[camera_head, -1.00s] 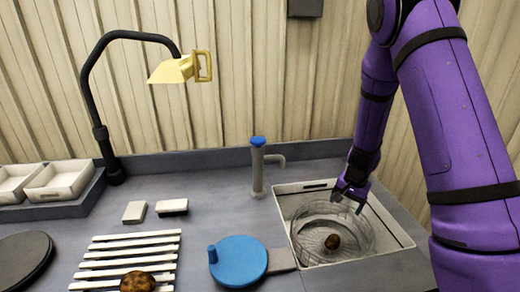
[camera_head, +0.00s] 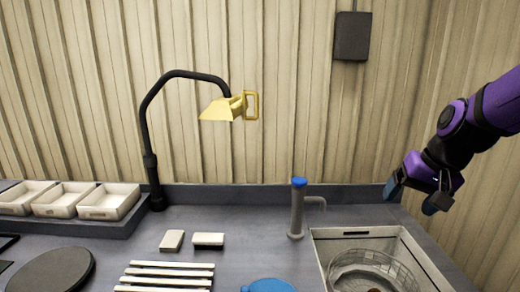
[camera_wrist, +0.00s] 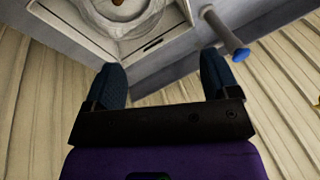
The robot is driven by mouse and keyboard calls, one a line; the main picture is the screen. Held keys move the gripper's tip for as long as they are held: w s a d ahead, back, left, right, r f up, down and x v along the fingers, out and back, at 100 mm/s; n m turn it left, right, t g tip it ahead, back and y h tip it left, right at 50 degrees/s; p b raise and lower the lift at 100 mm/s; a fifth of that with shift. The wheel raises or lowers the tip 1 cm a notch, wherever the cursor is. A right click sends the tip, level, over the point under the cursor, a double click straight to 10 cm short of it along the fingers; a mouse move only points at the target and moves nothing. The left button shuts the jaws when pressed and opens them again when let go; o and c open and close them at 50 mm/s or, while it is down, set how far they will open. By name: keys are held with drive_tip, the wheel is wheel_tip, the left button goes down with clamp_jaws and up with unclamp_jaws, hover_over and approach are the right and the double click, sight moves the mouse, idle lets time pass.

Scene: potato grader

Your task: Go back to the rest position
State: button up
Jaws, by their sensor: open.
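My gripper (camera_head: 412,193) is open and empty at the right of the head view. It hangs in the air above the counter's back right corner, higher than the sink basin. In the wrist view its two dark blue fingers (camera_wrist: 162,82) stand wide apart with nothing between them. My purple arm reaches in from the right edge.
The sink basin (camera_head: 324,250) holds a clear round basket (camera_head: 345,262) with a brown potato (camera_head: 375,291), cut off at the bottom edge. A blue-topped tap (camera_head: 297,210) stands left of it. A black lamp arm with a yellow head (camera_head: 220,108), white trays (camera_head: 108,203) and slatted rack (camera_head: 170,272) are further left.

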drive_tip(key=s+r+n+t+h, duration=0.1)
drive_tip(key=s+r, duration=0.3)
drive_tip(key=s, duration=0.4)
drive_tip(key=s+r+n+t+h, duration=0.1)
drive_tip(key=s+r, duration=0.3)
drive_tip(key=s, duration=0.4)
drive_tip(key=shift+s+a+n, duration=0.2)
drive_tip(key=shift+n, duration=0.4)
